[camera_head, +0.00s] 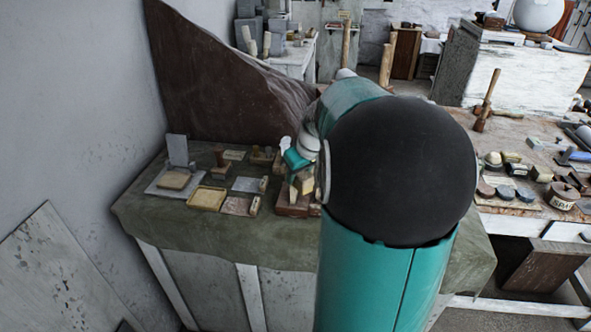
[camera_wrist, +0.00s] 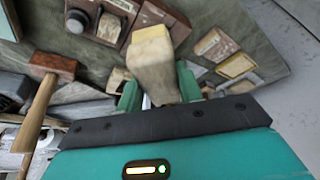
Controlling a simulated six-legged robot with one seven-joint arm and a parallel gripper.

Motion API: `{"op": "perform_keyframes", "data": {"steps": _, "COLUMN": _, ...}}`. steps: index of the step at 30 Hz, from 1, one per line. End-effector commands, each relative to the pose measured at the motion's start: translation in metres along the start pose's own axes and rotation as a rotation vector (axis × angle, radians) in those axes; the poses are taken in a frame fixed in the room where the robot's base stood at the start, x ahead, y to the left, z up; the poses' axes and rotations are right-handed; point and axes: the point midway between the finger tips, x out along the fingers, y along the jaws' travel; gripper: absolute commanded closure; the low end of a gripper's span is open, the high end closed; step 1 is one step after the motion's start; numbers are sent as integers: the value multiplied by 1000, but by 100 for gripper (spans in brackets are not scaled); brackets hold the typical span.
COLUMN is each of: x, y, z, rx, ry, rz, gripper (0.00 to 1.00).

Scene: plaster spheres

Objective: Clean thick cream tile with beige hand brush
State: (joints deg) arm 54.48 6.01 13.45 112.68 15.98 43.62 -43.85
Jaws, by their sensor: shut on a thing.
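My gripper (camera_wrist: 158,92) is shut on the beige hand brush (camera_wrist: 152,66), a pale block with a yellowish end pointing away from the fingers. In the head view my gripper (camera_head: 296,160) is partly hidden by my arm, and the brush (camera_head: 304,184) shows just below it, over or close to a brown box. The thick cream tile appears to be the cream slab (camera_head: 174,179) on a grey board at the table's left end. It is to the left of my gripper and apart from the brush.
A yellowish framed tile (camera_head: 207,198), a mottled tile (camera_head: 238,206) and small blocks lie between the slab and brush. An upright grey plate (camera_head: 177,150) stands behind the slab. A brown cloth-like sheet (camera_head: 220,80) rises behind the table. The table's front strip is clear.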

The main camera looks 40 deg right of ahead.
Motion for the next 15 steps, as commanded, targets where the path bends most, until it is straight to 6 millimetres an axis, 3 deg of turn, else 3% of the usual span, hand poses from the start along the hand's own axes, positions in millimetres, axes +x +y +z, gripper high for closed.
{"op": "perform_keyframes", "data": {"steps": 9, "x": 0, "y": 0, "z": -1, "rx": 0, "ry": 0, "rz": -1, "gripper": 82}}
{"op": "perform_keyframes", "data": {"steps": 15, "x": -2, "y": 0, "z": -16, "rx": -2, "ry": 2, "rz": -1, "gripper": 82}}
